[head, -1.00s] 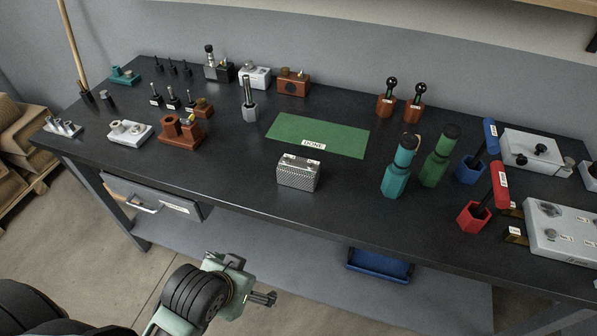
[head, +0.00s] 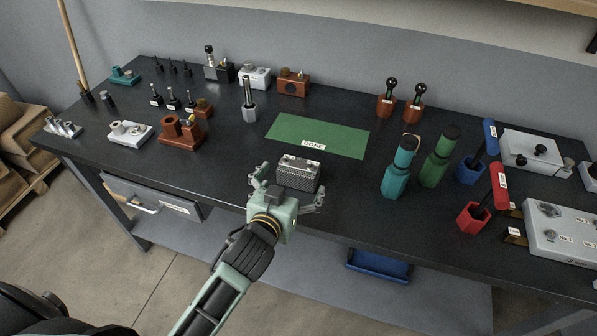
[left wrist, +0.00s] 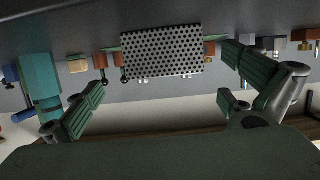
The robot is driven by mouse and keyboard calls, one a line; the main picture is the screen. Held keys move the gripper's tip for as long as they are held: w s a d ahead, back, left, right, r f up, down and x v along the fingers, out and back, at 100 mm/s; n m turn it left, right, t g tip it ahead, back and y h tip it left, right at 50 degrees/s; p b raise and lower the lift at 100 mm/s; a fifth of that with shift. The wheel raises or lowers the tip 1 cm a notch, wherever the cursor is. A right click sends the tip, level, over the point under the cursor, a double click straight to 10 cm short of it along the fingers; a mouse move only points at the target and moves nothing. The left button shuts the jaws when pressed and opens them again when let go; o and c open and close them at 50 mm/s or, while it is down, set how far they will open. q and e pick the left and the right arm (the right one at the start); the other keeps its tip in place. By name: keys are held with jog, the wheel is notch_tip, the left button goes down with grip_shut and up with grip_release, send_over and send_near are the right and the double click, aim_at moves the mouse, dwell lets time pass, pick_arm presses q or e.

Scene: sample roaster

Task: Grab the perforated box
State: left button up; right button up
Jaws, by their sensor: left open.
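The perforated box (head: 298,174) is a small silver metal box with a dotted surface. It sits on the dark bench near its front edge, just in front of the green mat. My left gripper (head: 287,190) is open at the front of the box, with one finger toward each side. In the left wrist view the perforated box (left wrist: 162,52) shows ahead, between and beyond the open fingers of my left gripper (left wrist: 168,85). The fingers look clear of the box there. My right gripper is not in view.
The green mat (head: 330,141) labelled DONE lies behind the box. A teal bottle-like tool (head: 399,168) and a green one (head: 439,157) stand to the right. A brown block (head: 182,133) is to the left. A drawer (head: 152,196) and a blue bin (head: 379,264) are below.

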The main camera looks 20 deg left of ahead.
aim_at(295, 176)
pick_arm(q)
jog(key=x, duration=0.3)
jog(key=shift+w+a+f+p, duration=0.1)
jog(key=shift+w+a+p, duration=0.2)
jog(key=shift+w+p, duration=0.1)
jog(key=shift+w+f, duration=0.25)
jog(key=shift+w, duration=0.25)
jog(key=shift+s, duration=0.1)
jog(key=shift+c, duration=0.5)
jog(key=c, duration=1.5)
jog(key=shift+r, duration=0.1)
